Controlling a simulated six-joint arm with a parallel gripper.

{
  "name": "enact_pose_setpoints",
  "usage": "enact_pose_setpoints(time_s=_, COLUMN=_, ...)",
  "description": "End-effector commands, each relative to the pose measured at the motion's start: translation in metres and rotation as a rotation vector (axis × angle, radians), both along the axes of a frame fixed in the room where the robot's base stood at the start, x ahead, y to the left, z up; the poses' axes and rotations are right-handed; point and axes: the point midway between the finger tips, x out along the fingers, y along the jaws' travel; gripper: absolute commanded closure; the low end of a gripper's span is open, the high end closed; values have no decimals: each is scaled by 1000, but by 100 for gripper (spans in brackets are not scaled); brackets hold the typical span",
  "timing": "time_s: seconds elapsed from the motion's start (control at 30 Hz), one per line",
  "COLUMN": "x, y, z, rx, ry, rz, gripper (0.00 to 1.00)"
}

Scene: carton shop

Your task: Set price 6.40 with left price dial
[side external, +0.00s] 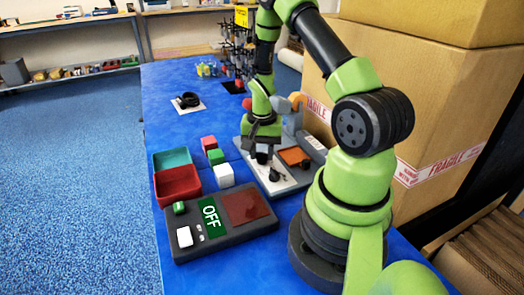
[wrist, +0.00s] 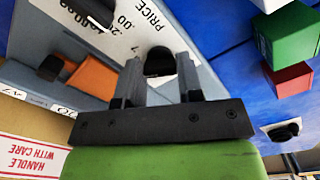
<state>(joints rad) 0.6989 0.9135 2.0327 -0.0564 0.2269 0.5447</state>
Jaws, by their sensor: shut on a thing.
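A white-topped grey panel (side external: 283,182) with black knobs lies on the blue table, below my gripper (side external: 262,148). In the wrist view the panel (wrist: 200,22) shows the printed word PRICE and number marks, partly cut off and upside down. The two fingers of my gripper (wrist: 160,82) stand on either side of a black price dial (wrist: 158,58) and are shut on it. A second black dial (wrist: 92,9) shows at the top edge. The pictures do not make clear which is the left dial, and the set price cannot be read.
An orange piece (side external: 294,156) is on the panel. A grey box with an OFF sign (side external: 212,217) lies in front; teal (side external: 172,160) and red (side external: 178,186) trays and small cubes (side external: 223,175) sit to the left. Large cartons (side external: 420,100) stand close on the right.

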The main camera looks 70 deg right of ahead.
Motion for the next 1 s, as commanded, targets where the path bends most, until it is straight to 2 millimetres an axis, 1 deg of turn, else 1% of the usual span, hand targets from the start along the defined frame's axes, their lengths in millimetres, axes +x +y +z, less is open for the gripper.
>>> enact_pose_setpoints(time_s=0.43, x=1, y=-1, z=1, rx=-5, ry=-5, rz=-8, gripper=90)
enact_pose_setpoints(time_s=0.47, x=1, y=-1, z=1, rx=-5, ry=-5, rz=-7, gripper=61)
enact_pose_setpoints(time_s=0.5, x=1, y=-1, z=1, rx=-5, ry=-5, rz=-7, gripper=52)
enact_pose_setpoints(time_s=0.57, x=1, y=-1, z=1, rx=-4, ry=-4, rz=-7, gripper=40)
enact_pose_setpoints(time_s=0.87, x=0, y=-1, z=2, rx=-2, ry=-1, rz=-8, gripper=40)
enact_pose_setpoints(time_s=1.0, x=1, y=-1, z=15, rx=-4, ry=-5, rz=-8, gripper=40)
